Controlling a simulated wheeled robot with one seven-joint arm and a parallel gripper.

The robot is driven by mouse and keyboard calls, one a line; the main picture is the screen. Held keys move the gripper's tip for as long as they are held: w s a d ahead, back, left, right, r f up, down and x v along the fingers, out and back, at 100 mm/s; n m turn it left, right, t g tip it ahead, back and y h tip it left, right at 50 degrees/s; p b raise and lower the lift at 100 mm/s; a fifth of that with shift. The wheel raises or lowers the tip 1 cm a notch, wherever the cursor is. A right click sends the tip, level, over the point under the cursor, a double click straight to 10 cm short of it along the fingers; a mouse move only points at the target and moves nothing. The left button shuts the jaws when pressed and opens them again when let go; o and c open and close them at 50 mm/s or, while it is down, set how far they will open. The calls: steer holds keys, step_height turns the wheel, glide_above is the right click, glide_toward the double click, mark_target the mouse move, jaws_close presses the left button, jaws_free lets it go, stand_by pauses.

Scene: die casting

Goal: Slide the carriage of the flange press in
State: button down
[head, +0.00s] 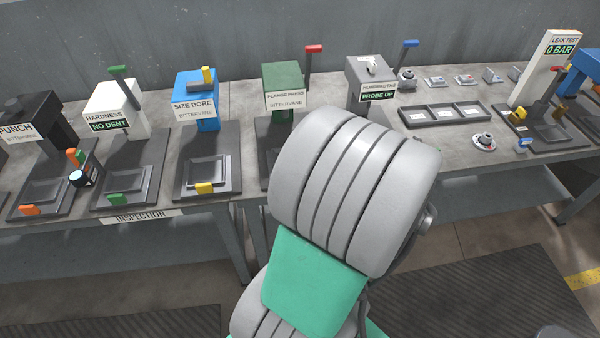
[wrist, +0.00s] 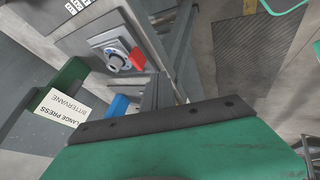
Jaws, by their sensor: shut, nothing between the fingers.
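The flange press (head: 283,80) is a green stand on the bench with a red lever (head: 313,49) at its upper right. Its dark base (head: 266,150) shows only at the left edge, and my arm hides the carriage area in the head view. In the wrist view, the press's white label (wrist: 64,115) is at the lower left. My gripper (wrist: 157,90) appears shut and empty there, beyond its green body. A small blue piece (wrist: 118,106) shows left of the fingers; I cannot tell whether it belongs to the carriage. My gripper is hidden in the head view.
A dark tray (head: 443,126) lies farther right.

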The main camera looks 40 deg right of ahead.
steer(key=w+d+f+p, duration=0.2)
steer(key=w+f, duration=0.6)
steer(key=w, duration=0.1)
steer(key=shift+d, duration=0.25)
